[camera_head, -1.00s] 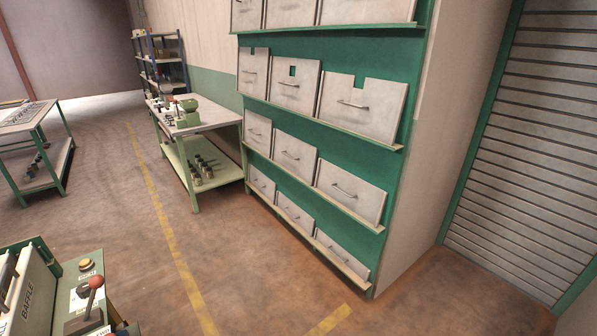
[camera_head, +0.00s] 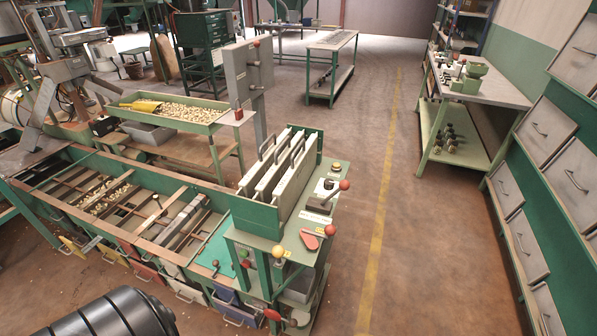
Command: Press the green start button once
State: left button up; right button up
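A green machine with a long sorting bed (camera_head: 130,205) fills the left and centre of the head view. At its near right end is a control stand (camera_head: 300,258) with several knobs and levers. A small green spot that looks like a button (camera_head: 243,252) shows on the stand's front face, just above a red one (camera_head: 245,265). Both are too small to read any label. A yellow ball knob (camera_head: 278,251) is to the right of them. Neither of my grippers is in view.
Upright baffle plates (camera_head: 278,178) stand on the machine; red-knobbed levers (camera_head: 330,230) stick out at its right. A tray of nuts (camera_head: 180,109) is behind. The aisle with a yellow floor line (camera_head: 378,220) is clear. Drawers (camera_head: 545,190) line the right.

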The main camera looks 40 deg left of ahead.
aim_at(244, 252)
jog(key=u, duration=0.7)
jog(key=k+j, duration=0.1)
jog(key=j, duration=0.35)
jog(key=k+j+z, duration=0.15)
jog(key=j, duration=0.7)
jog(key=k+z, duration=0.05)
